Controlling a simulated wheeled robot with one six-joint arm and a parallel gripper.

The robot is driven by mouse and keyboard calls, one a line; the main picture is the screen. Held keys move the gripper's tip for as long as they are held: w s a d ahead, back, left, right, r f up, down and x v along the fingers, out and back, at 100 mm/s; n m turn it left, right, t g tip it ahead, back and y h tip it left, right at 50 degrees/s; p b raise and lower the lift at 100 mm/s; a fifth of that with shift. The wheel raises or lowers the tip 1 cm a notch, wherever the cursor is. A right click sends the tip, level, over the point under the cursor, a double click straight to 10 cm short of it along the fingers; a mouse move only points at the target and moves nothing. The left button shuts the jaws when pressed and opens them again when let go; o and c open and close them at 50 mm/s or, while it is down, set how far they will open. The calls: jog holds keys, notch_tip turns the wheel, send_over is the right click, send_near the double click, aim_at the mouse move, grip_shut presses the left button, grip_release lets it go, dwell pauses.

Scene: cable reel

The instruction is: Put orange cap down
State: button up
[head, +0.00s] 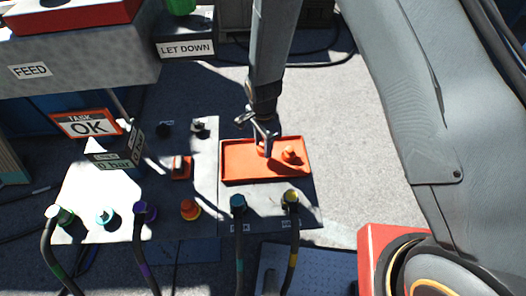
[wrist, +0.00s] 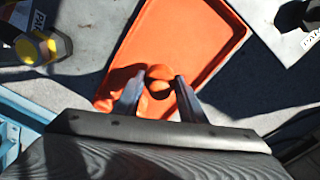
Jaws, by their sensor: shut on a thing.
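My gripper (head: 263,150) is over the left-middle of the shallow orange tray (head: 232,173), with its fingers pointing down. It is shut on an orange cap (wrist: 159,75), which shows between the two fingertips in the wrist view. In the head view the held cap (head: 261,152) is partly hidden by the fingers. It is low over the tray floor; I cannot tell whether it touches. A second orange cap (head: 289,155) stands in the tray just right of my gripper. The tray also fills the middle of the wrist view (wrist: 205,30).
Cable plugs stand along the panel's front edge, including a teal one (head: 238,203) and a yellow-topped one (head: 291,198).

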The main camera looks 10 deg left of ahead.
aim_at(263, 159)
jog(key=shift+f+p, duration=0.4)
jog(key=shift+f, duration=1.7)
jog(key=shift+f, duration=0.1)
jog(key=o, duration=1.2)
notch_tip(263, 159, up, 12)
jog(key=b, duration=0.2)
jog(key=shift+b, duration=0.35)
jog(key=shift+d+r, duration=0.3)
jog(key=shift+r, duration=0.05)
jog(key=d+r+n, duration=0.4)
jog(key=d+r, duration=0.5)
jog(key=d, duration=0.4)
jog(key=shift+s+d+r+n+t, duration=0.15)
jog(key=shift+s+d+r+n, duration=0.95)
jog(key=shift+s+d, duration=0.85)
jog(key=shift+s+d+r+n+t, duration=0.1)
jog(key=shift+s+d+r+n, duration=1)
jog(key=shift+d, duration=1.6)
jog(key=shift+s+d+r+n+t, duration=0.15)
jog(key=shift+s+d+r+n, duration=0.65)
jog(key=shift+s+d+r, duration=1.1)
